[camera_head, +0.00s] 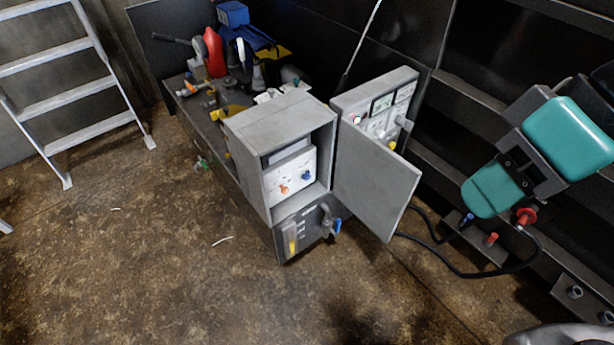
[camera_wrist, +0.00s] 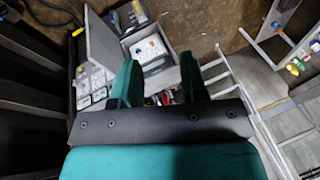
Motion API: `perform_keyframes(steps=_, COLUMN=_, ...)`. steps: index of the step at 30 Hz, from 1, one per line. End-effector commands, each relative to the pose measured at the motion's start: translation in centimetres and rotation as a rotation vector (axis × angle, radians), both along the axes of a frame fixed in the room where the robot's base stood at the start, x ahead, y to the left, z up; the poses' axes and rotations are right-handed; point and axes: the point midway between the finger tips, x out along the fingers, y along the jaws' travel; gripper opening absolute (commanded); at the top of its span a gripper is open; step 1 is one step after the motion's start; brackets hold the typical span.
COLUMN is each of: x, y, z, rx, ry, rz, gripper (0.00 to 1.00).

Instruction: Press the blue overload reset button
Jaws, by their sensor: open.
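A grey box (camera_head: 275,125) stands open at the corner of the workbench. Inside it is a white panel (camera_head: 296,168) with a small round blue button (camera_head: 307,175) and an orange one (camera_head: 283,189) to its left. The same white panel shows small in the wrist view (camera_wrist: 147,48), above and beyond my fingers. My gripper (camera_wrist: 160,72) has two teal fingers held apart, with nothing between them. The fingers are well apart from the panel and touch nothing.
The grey door (camera_head: 375,180) stands swung out to the right of the box. A gauge panel (camera_head: 383,112) is behind it. A blue-handled valve (camera_head: 336,226) sits below the box. Tools and a red bottle (camera_head: 214,52) crowd the bench.

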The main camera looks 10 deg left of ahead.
Motion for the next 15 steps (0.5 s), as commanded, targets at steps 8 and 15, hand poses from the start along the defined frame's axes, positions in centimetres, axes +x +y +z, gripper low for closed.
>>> perform_keyframes(steps=8, x=0.0, y=0.0, z=0.0, rx=0.0, ry=0.0, rz=0.0, gripper=0.0)
perform_keyframes(steps=15, x=0.0, y=0.0, z=0.0, rx=0.0, ry=0.0, rz=0.0, gripper=0.0)
